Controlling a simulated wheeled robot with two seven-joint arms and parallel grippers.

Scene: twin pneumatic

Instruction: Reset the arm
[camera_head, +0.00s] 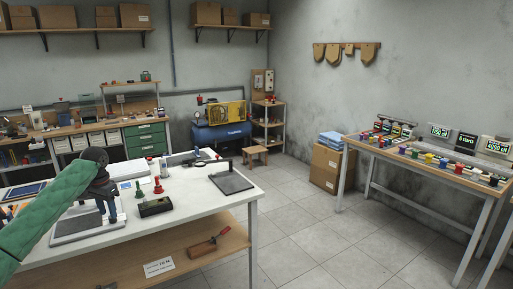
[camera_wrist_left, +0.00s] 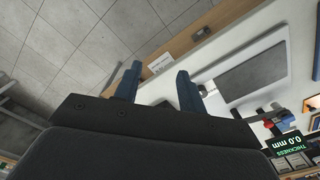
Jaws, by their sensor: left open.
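My left arm (camera_head: 50,205), in a green sleeve, comes in from the left in the head view. Its dark gripper (camera_head: 106,203) hangs over the near left part of the white table (camera_head: 190,205), above a grey plate on a pale base (camera_head: 75,226). In the left wrist view the two blue fingers of the left gripper (camera_wrist_left: 158,88) stand apart with nothing between them. The gripper is open and empty. My right gripper shows in neither view.
On the table stand a green piece (camera_head: 139,190), a red piece (camera_head: 158,186), a black box (camera_head: 155,207) and a dark plate with a handle (camera_head: 232,181). A lower shelf holds a red-handled tool (camera_head: 208,244). A bench (camera_head: 440,165) stands right; the floor (camera_head: 310,225) between is clear.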

